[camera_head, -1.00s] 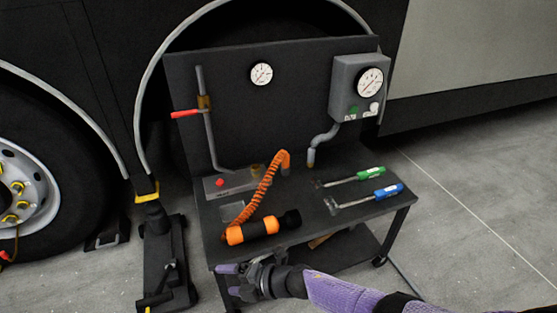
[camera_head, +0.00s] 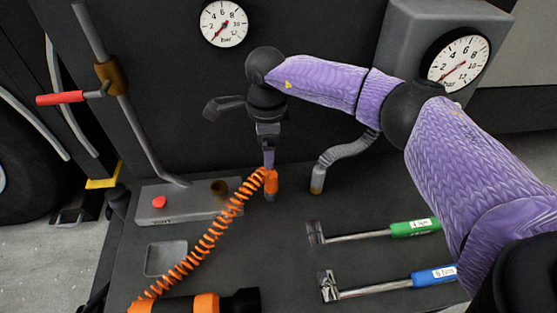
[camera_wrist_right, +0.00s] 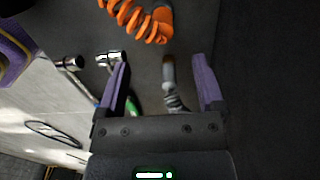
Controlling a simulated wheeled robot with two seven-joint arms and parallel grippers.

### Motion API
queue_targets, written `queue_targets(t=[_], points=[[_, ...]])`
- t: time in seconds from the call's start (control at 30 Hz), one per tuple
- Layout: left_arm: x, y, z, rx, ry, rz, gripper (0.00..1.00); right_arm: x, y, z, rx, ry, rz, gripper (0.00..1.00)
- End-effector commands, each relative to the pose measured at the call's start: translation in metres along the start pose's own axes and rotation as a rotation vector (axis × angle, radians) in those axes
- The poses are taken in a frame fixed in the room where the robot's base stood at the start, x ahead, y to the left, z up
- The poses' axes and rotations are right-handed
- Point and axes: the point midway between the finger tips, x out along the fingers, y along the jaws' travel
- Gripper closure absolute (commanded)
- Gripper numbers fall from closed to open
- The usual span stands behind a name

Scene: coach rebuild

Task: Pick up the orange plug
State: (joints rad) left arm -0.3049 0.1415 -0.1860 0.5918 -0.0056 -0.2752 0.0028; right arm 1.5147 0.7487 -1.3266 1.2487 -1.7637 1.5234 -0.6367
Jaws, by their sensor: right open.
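The orange plug (camera_head: 270,181) stands at the upper end of an orange coiled hose (camera_head: 205,238) over the dark bench top. In the head view my right gripper (camera_head: 268,159) points down just above the plug, its fingers seen edge-on and overlapping the plug's top. In the right wrist view the right gripper (camera_wrist_right: 161,72) is open, with nothing held between its purple fingers. There, the orange plug (camera_wrist_right: 161,22) shows at the top edge, ahead of the fingertips. Whether a finger touches it I cannot tell. My left gripper is out of view.
A grey bent pipe (camera_head: 340,158) ends right of the plug. A grey block with a red button (camera_head: 159,202) lies left. Green-handled (camera_head: 414,227) and blue-handled (camera_head: 434,275) tools lie at right. A dark panel with gauges (camera_head: 223,24) rises behind.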

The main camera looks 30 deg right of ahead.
Motion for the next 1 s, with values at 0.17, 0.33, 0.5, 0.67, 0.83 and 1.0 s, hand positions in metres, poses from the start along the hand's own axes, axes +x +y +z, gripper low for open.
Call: queue_targets(t=[0.17,0.33,0.5,0.67,0.83,1.0], points=[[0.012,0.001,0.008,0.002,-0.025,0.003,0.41,0.016,-0.004,-0.006,-0.011,0.033,-0.013,0.13],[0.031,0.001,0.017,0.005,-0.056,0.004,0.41,0.052,-0.003,-0.006,-0.01,0.031,-0.011,0.13],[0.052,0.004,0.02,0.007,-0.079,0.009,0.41,0.083,0.001,-0.007,-0.01,0.03,-0.008,0.13],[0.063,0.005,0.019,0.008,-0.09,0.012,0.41,0.102,0.001,-0.008,-0.008,0.028,-0.011,0.13],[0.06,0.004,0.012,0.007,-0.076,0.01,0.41,0.097,0.001,-0.007,-0.008,0.025,-0.016,0.15],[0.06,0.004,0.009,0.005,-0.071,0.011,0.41,0.096,0.001,-0.007,-0.008,0.025,-0.015,0.51]])
